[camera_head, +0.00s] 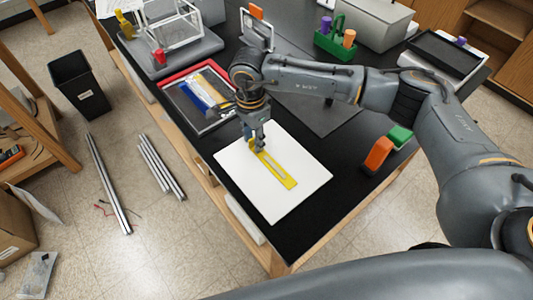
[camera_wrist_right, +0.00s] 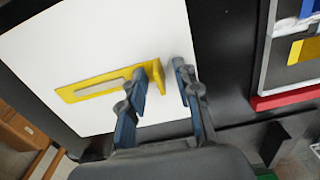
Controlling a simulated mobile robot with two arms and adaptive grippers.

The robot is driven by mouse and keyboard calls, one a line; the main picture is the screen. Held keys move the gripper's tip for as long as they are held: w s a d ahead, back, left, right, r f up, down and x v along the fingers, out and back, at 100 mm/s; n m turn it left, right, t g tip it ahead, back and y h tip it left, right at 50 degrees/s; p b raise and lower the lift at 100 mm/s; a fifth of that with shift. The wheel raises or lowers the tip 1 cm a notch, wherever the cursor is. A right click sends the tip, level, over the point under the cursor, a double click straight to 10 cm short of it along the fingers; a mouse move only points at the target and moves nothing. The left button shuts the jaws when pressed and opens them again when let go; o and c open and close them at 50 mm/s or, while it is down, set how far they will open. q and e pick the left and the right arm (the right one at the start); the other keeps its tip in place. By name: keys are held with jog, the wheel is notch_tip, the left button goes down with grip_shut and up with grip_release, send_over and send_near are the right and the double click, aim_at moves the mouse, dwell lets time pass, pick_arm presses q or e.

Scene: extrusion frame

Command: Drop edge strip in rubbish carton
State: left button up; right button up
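A yellow slotted strip (camera_head: 276,170) with a short crosspiece at one end lies on a white board (camera_head: 305,160) on the black table. I cannot tell whether it is the edge strip; no other strip is clear on the board. It also shows in the right wrist view (camera_wrist_right: 105,84). My right gripper (camera_head: 257,147) points down at the crosspiece end. In the wrist view its blue-grey fingers (camera_wrist_right: 162,78) are apart, with the crosspiece between them, nearer one finger. An open brown carton (camera_head: 12,232) stands on the floor at the lower left. My left gripper is out of view.
A black bin (camera_head: 80,84) stands on the floor beyond the table's left edge. Metal profiles (camera_head: 108,185) lie on the floor. A red-rimmed tray (camera_head: 192,100) is behind the board. An orange block (camera_head: 378,154) and a green block (camera_head: 399,136) stand to the right.

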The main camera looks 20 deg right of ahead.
grip_shut()
jog(key=shift+r, duration=0.1)
